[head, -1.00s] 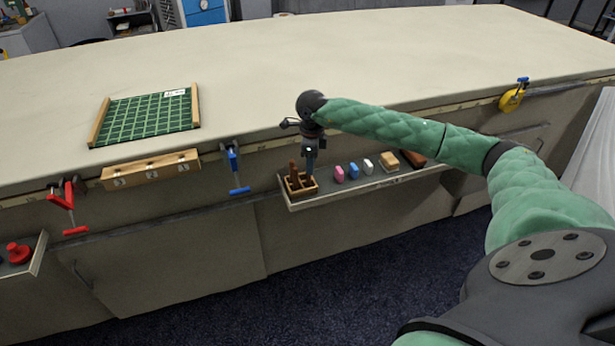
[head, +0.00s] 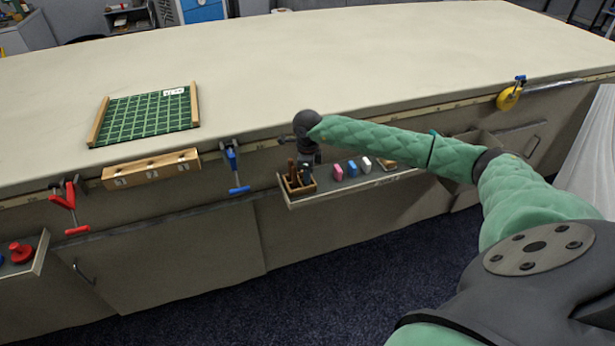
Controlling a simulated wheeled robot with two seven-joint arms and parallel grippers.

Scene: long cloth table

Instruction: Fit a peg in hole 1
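A wooden block with several numbered holes (head: 150,171) is fixed along the front edge of the table at the left. A small wooden box with compartments (head: 297,186) stands on the left end of a narrow shelf below the table edge. A brown peg (head: 292,170) stands upright in it. My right gripper (head: 306,172) points down over the right part of this box. Its fingers are small and dark, and I cannot tell whether they are open or hold anything. My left gripper is not in view.
Pink (head: 337,171), blue and white small blocks lie on the shelf (head: 345,187) right of the box. A blue clamp (head: 235,168) and a red clamp (head: 70,208) hang at the table edge. A green gridded board (head: 146,118) lies on the otherwise clear table.

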